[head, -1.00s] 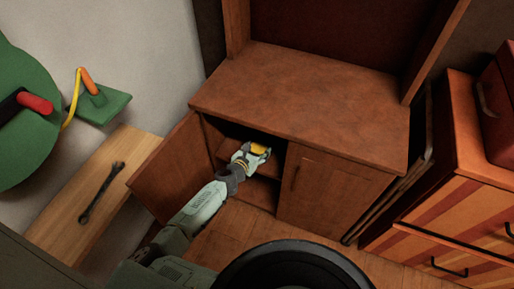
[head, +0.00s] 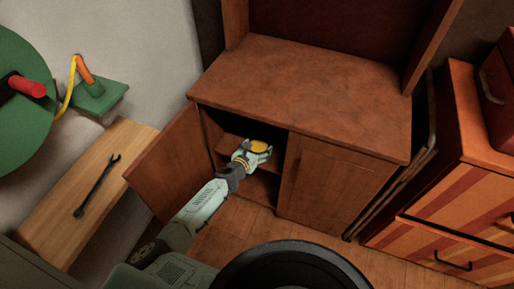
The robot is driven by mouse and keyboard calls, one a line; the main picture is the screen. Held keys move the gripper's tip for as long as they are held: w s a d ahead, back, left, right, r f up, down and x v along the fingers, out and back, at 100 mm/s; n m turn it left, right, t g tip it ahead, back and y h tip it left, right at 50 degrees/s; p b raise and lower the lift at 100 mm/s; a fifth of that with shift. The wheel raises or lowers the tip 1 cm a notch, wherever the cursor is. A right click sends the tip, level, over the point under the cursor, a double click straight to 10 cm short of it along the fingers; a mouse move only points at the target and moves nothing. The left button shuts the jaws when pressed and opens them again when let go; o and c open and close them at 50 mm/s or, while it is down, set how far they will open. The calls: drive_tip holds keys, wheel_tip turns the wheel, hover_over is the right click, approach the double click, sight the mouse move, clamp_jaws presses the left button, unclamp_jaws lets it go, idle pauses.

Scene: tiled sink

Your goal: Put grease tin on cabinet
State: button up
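The yellow round-topped grease tin (head: 259,146) is in the head view at the open front of the wooden cabinet (head: 300,95), just below its top's front edge. My gripper (head: 258,152) reaches in from the lower left, with its pale fingers around the tin. It appears shut on it, though the finger contact is small in view. The tin's lower part is hidden by the gripper. The bare cabinet top is above and behind the tin.
The left cabinet door (head: 172,168) stands open beside my arm; the right door (head: 330,188) is shut. A wooden bench with a wrench (head: 97,186) is at left. Striped drawers (head: 455,185) stand at right. The cabinet top is clear, with uprights at its back.

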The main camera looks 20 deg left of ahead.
drive_tip(key=shift+o, duration=0.4)
drive_tip(key=shift+r, duration=0.15)
drive_tip(key=shift+s+a+r, duration=0.1)
drive_tip(key=shift+s+a, duration=0.05)
drive_tip(key=shift+s, duration=0.15)
drive_tip(key=d+v, duration=0.1)
drive_tip(key=v, duration=1)
drive_tip(key=shift+s+a+r, duration=0.15)
drive_tip(key=shift+a, duration=0.3)
drive_tip(key=shift+c, duration=0.6)
